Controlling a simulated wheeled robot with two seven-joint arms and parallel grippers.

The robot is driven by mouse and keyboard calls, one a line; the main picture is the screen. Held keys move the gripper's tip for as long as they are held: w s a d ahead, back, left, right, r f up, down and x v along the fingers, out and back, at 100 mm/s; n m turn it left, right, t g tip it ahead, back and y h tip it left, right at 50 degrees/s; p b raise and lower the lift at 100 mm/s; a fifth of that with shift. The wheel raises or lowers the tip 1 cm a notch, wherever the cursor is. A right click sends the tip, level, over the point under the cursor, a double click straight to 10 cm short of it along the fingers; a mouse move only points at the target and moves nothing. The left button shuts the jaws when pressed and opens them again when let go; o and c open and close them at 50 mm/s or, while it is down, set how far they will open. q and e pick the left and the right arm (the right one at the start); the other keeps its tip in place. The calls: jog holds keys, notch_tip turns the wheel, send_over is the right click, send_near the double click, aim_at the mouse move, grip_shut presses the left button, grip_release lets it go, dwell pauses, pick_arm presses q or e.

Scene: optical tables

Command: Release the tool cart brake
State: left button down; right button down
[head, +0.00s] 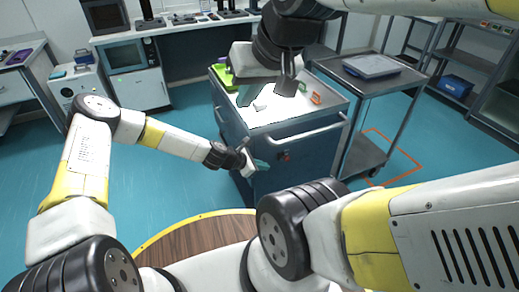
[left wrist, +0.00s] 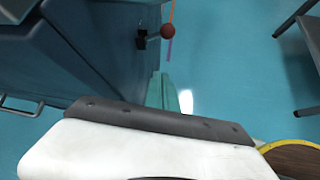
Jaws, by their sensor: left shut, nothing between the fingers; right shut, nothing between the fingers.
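The blue tool cart (head: 310,152) stands in the middle of the head view, with a pale top. On its near side is the brake lever's red knob (head: 284,156). In the left wrist view the red ball knob (left wrist: 167,31) sticks out on a short rod from a dark mount (left wrist: 141,38) on the cart side. My left gripper (head: 262,165) is shut and empty beside the cart, just left of the knob and apart from it. Its teal fingers (left wrist: 168,92) point toward the knob. My right gripper (head: 246,97) is shut and empty above the cart top.
A green item (head: 223,75) and an orange item (head: 316,98) sit on the cart top. A grey wheeled table (head: 385,85) with a laptop-like device stands close on the right. An orange floor outline (head: 405,155) lies beside it. Teal floor is clear at left.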

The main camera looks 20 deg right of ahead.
pick_arm(q)
jog(key=v, duration=0.2)
jog(key=w+v, duration=0.1)
jog(key=v, duration=0.2)
jog(key=shift+a+r, duration=0.25)
jog(key=shift+a, duration=0.05)
jog(key=s+a+r+m+t+y, duration=0.1)
jog(key=a+r+m+y, duration=0.4)
jog(key=a+r+m, duration=1.3)
jog(key=s+a+r+t+y, duration=0.1)
jog(key=s+a+r, duration=0.8)
jog(key=s+r, duration=0.1)
jog(key=s+a+r+t+y, duration=0.1)
jog(key=s+a+r+t, duration=0.1)
jog(key=s+a+r, duration=0.7)
notch_tip(320, 180, up, 4)
jog(key=shift+s+r+m+y, duration=0.1)
jog(key=shift+s+m+y, duration=0.2)
jog(key=shift+s, duration=0.4)
